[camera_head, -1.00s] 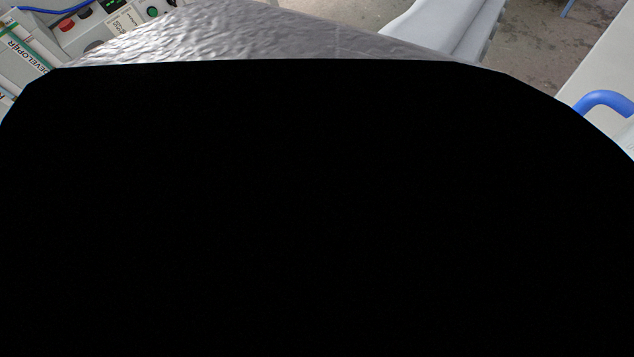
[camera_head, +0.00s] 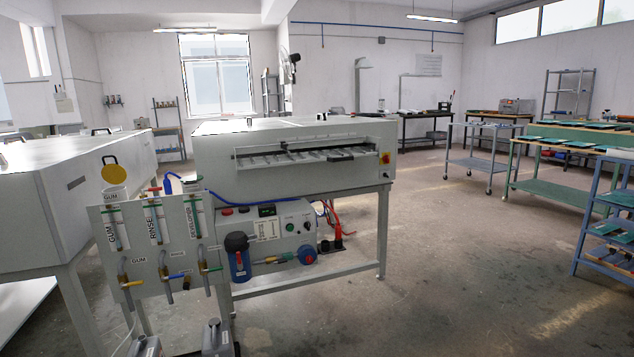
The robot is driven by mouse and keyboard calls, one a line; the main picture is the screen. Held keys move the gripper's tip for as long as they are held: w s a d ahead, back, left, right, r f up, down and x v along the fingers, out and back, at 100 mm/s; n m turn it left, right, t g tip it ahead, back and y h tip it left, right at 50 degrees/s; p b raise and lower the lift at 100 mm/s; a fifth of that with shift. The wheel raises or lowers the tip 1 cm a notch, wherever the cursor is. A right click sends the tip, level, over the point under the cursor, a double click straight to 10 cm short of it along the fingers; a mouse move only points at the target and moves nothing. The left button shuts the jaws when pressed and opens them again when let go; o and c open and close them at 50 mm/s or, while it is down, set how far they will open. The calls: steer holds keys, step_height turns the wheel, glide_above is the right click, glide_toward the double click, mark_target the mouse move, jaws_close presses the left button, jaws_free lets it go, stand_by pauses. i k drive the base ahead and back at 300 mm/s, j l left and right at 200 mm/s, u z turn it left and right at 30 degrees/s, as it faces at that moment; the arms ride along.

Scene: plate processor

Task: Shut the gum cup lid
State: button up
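The gum cup (camera_head: 115,192) stands at the top left of the white panel, above the tube labelled GUM. Its round yellow lid (camera_head: 113,171) stands up above the cup's mouth, so the cup is open. The cup is small and far off in this view. My gripper is not visible in this frame, and nothing is seen touching the lid.
The panel (camera_head: 150,283) carries RINSE and DEVELOPER tubes and several taps with coloured handles. The plate processor (camera_head: 290,180) stands behind it; a white cabinet (camera_head: 50,200) is at left. Grey containers (camera_head: 215,338) stand low in front. Open floor (camera_head: 430,260) lies right.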

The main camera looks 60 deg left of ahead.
mark_target(112, 173)
steer(key=u, duration=2.75)
steer(key=i+l, duration=0.1)
steer(key=i, duration=0.55)
steer(key=i+l, duration=0.1)
steer(key=i, duration=0.6)
steer(key=i+l+u, duration=0.1)
steer(key=i, duration=0.55)
